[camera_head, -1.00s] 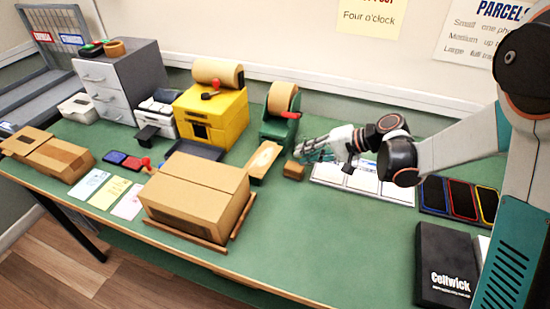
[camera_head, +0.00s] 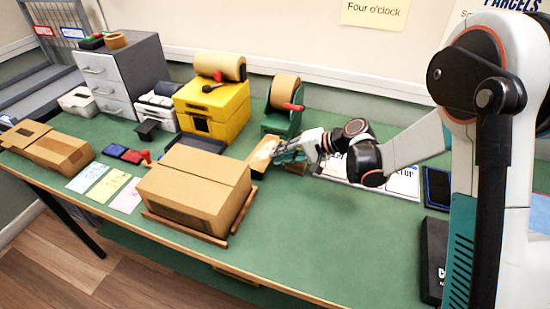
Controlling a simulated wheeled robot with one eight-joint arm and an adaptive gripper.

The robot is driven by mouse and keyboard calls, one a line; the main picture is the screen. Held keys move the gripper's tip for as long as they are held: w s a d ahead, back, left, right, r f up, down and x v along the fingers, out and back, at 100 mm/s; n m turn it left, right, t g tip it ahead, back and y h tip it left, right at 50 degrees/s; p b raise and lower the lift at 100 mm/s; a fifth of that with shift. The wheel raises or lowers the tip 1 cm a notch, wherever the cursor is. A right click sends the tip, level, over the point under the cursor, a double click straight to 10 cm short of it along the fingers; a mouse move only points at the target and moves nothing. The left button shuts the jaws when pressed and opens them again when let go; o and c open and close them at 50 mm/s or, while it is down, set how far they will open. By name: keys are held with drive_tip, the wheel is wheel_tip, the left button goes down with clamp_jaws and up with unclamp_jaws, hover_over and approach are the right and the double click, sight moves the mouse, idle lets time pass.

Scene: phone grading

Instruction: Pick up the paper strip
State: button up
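A pale cream strip (camera_head: 263,153), which looks like the paper strip, lies on a light brown block-like holder just right of the large cardboard box. My gripper (camera_head: 279,155) has its teal fingers at the right end of this strip, low over the table. The fingers overlap the strip's edge in this view. I cannot tell whether they touch it or how far apart they are.
The large cardboard box (camera_head: 194,191) stands close to the left. A green tape dispenser (camera_head: 283,118) with a brown roll stands just behind my gripper, and a yellow machine (camera_head: 212,108) is further left. A white sorting board (camera_head: 402,182) lies under my arm.

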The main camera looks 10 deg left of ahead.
drive_tip(key=shift+a+f, duration=0.25)
drive_tip(key=shift+a, duration=0.15)
drive_tip(key=shift+c, duration=0.4)
clamp_jaws()
drive_tip(key=shift+r+p, duration=0.65)
drive_tip(key=shift+r, duration=0.7)
drive_tip(key=shift+f, duration=0.1)
